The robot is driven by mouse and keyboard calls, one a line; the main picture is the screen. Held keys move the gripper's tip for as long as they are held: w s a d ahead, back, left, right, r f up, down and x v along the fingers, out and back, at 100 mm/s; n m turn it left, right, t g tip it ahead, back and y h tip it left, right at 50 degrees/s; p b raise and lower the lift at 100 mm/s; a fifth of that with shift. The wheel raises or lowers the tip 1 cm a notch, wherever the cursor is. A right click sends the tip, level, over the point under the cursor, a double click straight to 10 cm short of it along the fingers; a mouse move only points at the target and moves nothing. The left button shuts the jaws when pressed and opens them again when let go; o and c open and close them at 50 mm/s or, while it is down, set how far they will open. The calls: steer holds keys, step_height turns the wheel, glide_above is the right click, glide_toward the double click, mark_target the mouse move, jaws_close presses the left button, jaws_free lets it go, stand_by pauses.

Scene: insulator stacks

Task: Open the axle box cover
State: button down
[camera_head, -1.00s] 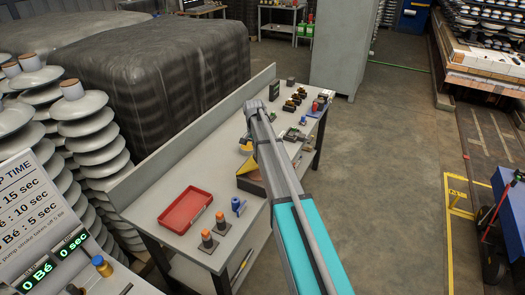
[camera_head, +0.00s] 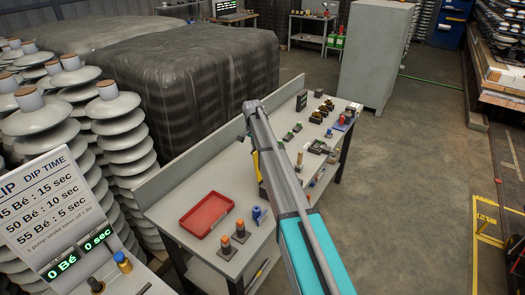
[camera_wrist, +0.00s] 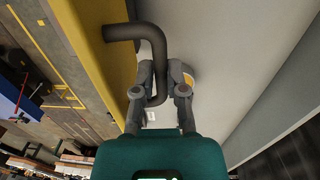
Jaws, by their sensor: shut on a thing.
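The yellow axle box cover (camera_wrist: 98,45) fills the upper left of the wrist view, with a dark bent handle (camera_wrist: 150,42) standing out from it. My gripper (camera_wrist: 161,78) is shut on this handle, its fingers on both sides of the bar. In the head view a narrow, upright yellow edge (camera_head: 256,166), seemingly the cover, shows just left of my arm. My arm hides most of the box and the gripper there, so how far the cover is open cannot be told.
The grey workbench (camera_head: 190,252) holds a red tray (camera_head: 206,214), orange-topped posts (camera_head: 240,228), a small blue item (camera_head: 259,214) and several small parts toward its far end. Insulator stacks (camera_head: 120,130) stand left behind the bench. The floor (camera_head: 415,170) to the right is open.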

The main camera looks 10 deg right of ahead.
steer(key=shift+w+a+f+b, duration=0.85)
steer(key=shift+w+a, duration=0.35)
steer(key=shift+a, duration=0.1)
steer(key=c, duration=1.1)
jaws_free()
steer(key=o, duration=0.4)
steer(key=shift+w+a+f, duration=0.1)
steer(key=shift+w+f, duration=0.1)
steer(key=shift+f, duration=0.05)
steer(key=shift+s, duration=0.1)
steer(key=shift+d+r, duration=0.1)
steer(key=shift+d, duration=0.1)
